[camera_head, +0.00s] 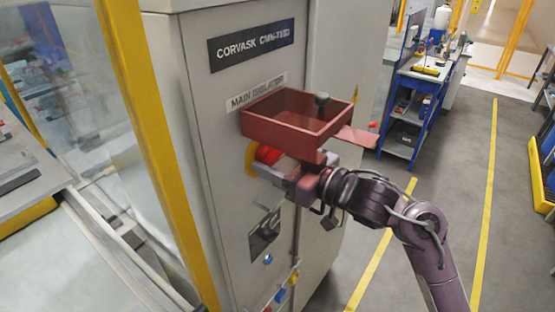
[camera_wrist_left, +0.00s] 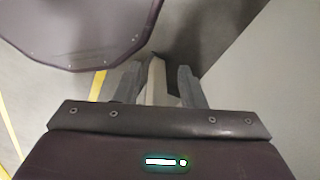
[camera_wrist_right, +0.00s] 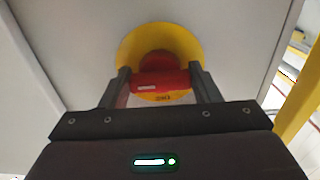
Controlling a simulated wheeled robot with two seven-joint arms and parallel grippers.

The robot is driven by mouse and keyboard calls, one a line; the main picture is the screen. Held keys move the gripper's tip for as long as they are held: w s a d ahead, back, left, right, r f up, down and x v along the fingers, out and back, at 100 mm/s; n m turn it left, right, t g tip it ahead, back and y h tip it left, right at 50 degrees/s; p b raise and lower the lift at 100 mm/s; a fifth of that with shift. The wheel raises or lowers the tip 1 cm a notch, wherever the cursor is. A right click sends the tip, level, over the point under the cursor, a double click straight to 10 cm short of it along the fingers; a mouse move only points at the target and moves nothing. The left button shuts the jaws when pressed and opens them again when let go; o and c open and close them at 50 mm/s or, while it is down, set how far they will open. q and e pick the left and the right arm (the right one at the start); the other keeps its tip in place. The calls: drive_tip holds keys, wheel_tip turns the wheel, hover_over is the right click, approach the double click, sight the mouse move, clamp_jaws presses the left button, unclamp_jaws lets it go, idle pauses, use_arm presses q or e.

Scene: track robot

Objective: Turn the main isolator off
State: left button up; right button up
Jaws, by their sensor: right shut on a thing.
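The main isolator is a red rotary handle (camera_head: 267,154) on a yellow round plate (camera_head: 250,160), on the front of a grey cabinet below the "MAIN ISOLATOR" label (camera_head: 256,92). In the right wrist view the red handle (camera_wrist_right: 160,80) lies crosswise between the fingers, in front of the yellow plate (camera_wrist_right: 190,45). My right gripper (camera_head: 272,172) is shut on the handle, one finger on each end (camera_wrist_right: 162,85). My left gripper (camera_wrist_left: 157,85) shows only in its own wrist view, with its fingers apart; a pale strip shows between them.
A yellow post (camera_head: 150,130) stands left of the cabinet. Lower down are a dark plate (camera_head: 264,237) and small coloured buttons. Grey floor (camera_head: 450,170) lies clear at right.

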drive_tip(key=n+b, duration=0.2)
drive_tip(key=n, duration=0.1)
drive_tip(key=shift+f+n+b, duration=0.1)
drive_tip(key=shift+n+b, duration=0.3)
drive_tip(key=n+b, duration=0.3)
drive_tip(key=n, duration=0.1)
drive_tip(key=n+b, duration=0.5)
drive_tip(key=shift+w+d+n, duration=0.1)
drive_tip(key=shift+n, duration=0.3)
drive_tip(key=shift+r+n+b, duration=0.2)
drive_tip(key=shift+n+b, duration=1.3)
drive_tip(key=shift+n, duration=0.4)
drive_tip(key=o, duration=0.7)
drive_tip(key=shift+c, duration=0.2)
